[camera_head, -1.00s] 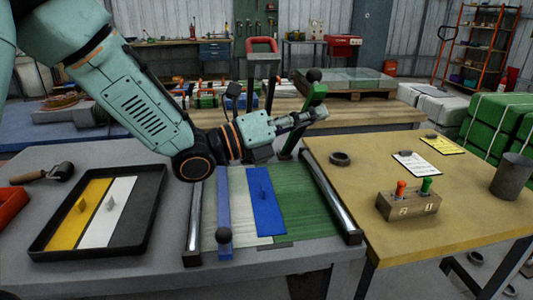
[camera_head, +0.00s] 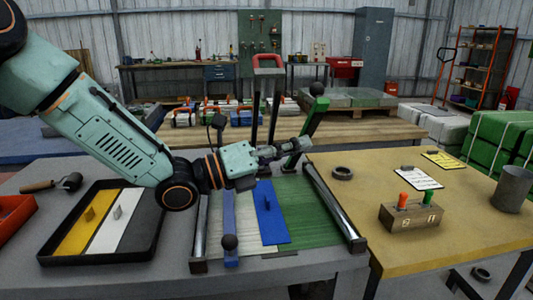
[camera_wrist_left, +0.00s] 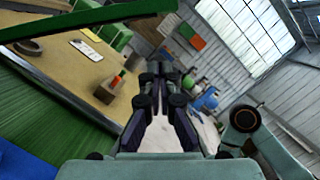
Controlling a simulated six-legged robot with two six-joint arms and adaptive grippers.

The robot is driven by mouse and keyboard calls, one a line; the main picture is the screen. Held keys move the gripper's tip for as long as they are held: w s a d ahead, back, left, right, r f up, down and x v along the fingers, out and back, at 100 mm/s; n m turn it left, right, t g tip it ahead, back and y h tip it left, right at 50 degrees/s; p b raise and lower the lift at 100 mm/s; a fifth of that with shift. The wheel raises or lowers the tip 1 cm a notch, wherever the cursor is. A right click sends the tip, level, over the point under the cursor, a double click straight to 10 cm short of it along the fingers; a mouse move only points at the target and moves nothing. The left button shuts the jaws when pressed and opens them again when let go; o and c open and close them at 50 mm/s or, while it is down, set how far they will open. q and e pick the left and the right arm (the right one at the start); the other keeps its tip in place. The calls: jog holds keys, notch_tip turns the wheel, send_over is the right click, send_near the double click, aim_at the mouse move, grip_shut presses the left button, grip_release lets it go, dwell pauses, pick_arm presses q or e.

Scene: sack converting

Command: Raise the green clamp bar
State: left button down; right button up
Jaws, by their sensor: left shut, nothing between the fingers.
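The green clamp bar (camera_head: 308,122) stands steeply raised at the back of the slatted bed, leaning right, with a black knob (camera_head: 317,89) on its top end. My left gripper (camera_head: 303,144) is shut and empty, pointing right, its tips at the lower part of the bar in the head view; I cannot tell whether they touch. In the left wrist view a green bar (camera_wrist_left: 90,18) crosses the upper left, clear of the shut fingers (camera_wrist_left: 162,75). The blue clamp bar (camera_head: 229,205) lies flat across the bed. My right gripper is not in view.
A blue plate (camera_head: 269,215) lies on the bed between metal rails (camera_head: 334,205). A black tray (camera_head: 150,240) with yellow and white plates is at left. A wooden block (camera_head: 412,218) with orange and green pegs stands on the right table. A red-handled frame (camera_head: 268,63) rises behind the bed.

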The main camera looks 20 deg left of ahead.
pick_arm(q)
jog(key=p+v, duration=0.2)
jog(key=v, duration=0.3)
jog(key=shift+s+a, duration=0.1)
jog(key=shift+s, duration=0.3)
